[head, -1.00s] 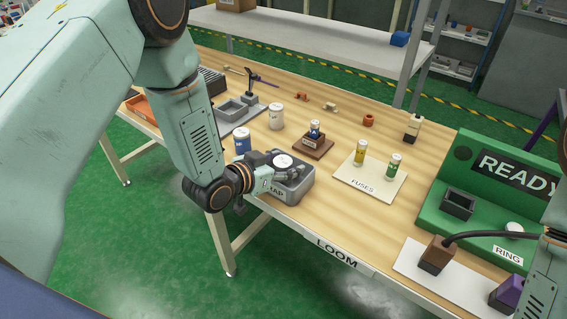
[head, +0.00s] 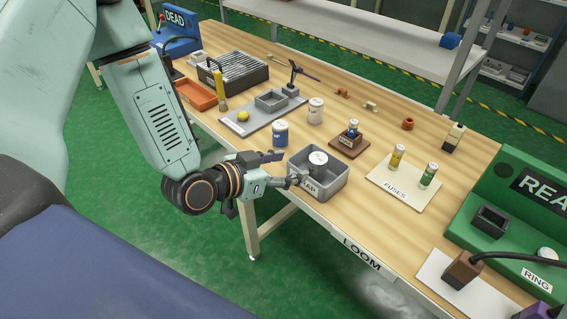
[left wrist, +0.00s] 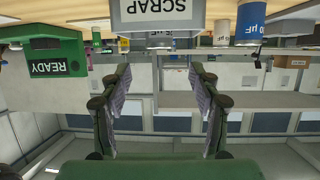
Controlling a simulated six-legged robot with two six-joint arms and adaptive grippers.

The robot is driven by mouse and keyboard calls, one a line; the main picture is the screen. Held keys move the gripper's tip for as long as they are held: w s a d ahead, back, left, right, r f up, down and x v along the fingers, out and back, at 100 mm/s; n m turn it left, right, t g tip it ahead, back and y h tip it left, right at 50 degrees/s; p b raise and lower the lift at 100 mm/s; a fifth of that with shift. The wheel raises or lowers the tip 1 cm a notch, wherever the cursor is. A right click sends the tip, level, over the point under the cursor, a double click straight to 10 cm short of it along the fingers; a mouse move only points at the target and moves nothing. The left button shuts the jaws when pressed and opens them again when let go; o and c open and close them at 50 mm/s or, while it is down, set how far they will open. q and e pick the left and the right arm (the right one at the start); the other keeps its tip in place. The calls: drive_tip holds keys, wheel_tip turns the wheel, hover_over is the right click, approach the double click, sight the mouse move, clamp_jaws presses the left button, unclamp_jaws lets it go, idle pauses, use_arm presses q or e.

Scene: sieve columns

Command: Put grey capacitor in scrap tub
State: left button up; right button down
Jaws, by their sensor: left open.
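The grey scrap tub (head: 335,190) stands at the table's front edge. A pale grey can with a light top, apparently the grey capacitor (head: 318,161), is inside it; its lower part is hidden by the tub wall. My left gripper (head: 290,169) is open and empty, just left of the tub, its fingers pointing at it. One fingertip is close to the tub's wall; I cannot tell whether it touches. In the left wrist view, which is upside down, the tub's SCRAP label (left wrist: 168,10) shows beyond the open fingers (left wrist: 160,75). My right gripper is out of view.
A blue capacitor (head: 280,134) stands close behind my left gripper, with a white capacitor (head: 316,111) beyond it. A brown block (head: 349,142) holds a small part. The fuses board (head: 392,188) is right of the tub. The green READY stand (head: 475,235) is farther right.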

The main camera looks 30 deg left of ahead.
use_arm(q)
drive_tip(key=s+f+n+g+y, duration=0.2)
drive_tip(key=s+f+g, duration=0.4)
drive_tip(key=s+f, duration=0.7)
drive_tip(key=s+a+f+n+g+y, duration=0.1)
drive_tip(key=s+f+g, duration=0.1)
drive_tip(key=s, duration=0.6)
drive_tip(key=s+a+f+n+g+y, duration=0.1)
drive_tip(key=s+f+n+g+y, duration=0.1)
drive_tip(key=s, duration=0.6)
drive_tip(key=shift+f+g, duration=0.6)
drive_tip(key=shift+g, duration=0.5)
drive_tip(key=shift+w, duration=0.1)
